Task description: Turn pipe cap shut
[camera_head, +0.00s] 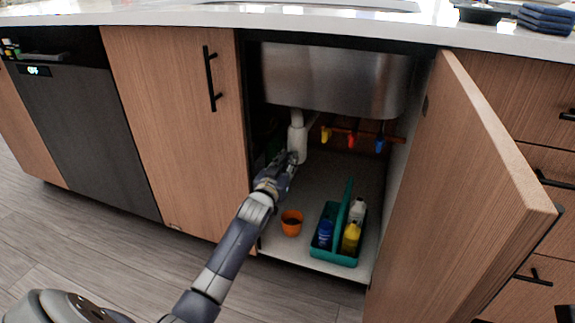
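The white drain pipe (297,132) hangs under the steel sink inside the open cabinet. Its lower part, where a cap would sit, is white and partly hidden by my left gripper (291,161). My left arm reaches in from the lower left, and the gripper is at the pipe's lower end. The fingers are small and dark here, so I cannot tell whether they are open, shut or touching the pipe. My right gripper is not in view.
The open cabinet door (455,200) stands on the right. An orange cup (291,223) and a teal caddy (334,257) with bottles stand on the cabinet floor. Red, yellow and blue valve handles (351,140) hang at the back. The closed left door (178,130) borders the opening.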

